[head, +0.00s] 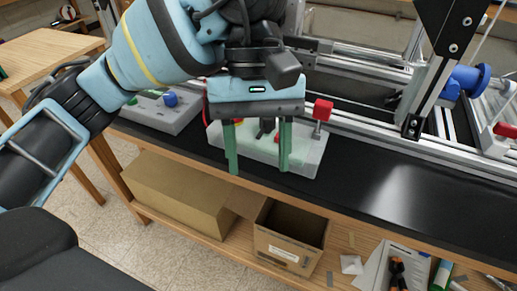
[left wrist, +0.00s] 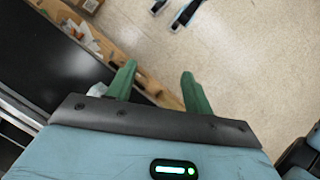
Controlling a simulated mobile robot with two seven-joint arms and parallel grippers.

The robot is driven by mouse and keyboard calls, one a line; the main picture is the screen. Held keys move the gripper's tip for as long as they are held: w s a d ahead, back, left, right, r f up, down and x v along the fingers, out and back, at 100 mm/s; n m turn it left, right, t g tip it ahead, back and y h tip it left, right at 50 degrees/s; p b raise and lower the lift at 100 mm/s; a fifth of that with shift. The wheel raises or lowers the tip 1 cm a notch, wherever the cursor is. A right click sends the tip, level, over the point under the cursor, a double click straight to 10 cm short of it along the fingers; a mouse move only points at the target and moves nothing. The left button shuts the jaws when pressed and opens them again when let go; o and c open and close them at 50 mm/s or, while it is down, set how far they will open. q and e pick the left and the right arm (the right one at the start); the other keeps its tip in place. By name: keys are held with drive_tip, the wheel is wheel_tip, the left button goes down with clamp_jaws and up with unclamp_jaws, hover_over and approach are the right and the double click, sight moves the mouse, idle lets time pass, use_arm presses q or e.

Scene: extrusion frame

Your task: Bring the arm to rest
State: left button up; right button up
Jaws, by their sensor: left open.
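My left arm (head: 165,45) comes in from the left in the head view. My left gripper (head: 258,168) hangs over the front edge of the black bench top with its green fingers pointing down. The fingers are apart with nothing between them. In the left wrist view the two green fingers (left wrist: 158,90) are also spread, with bench edge and floor beyond them. A pale box with a red knob (head: 322,110) stands on the bench behind the fingers, partly hidden by them. My right gripper is not seen in either view.
An aluminium extrusion frame (head: 370,135) stands on the black bench top (head: 375,185). A grey box with a blue button (head: 169,100) is left of the pale box. The shelf below holds an open cardboard box (head: 290,244) and a closed carton (head: 180,194). A wooden table (head: 45,58) stands at left.

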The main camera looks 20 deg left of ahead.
use_arm(q)
drive_tip(key=shift+d, duration=0.1)
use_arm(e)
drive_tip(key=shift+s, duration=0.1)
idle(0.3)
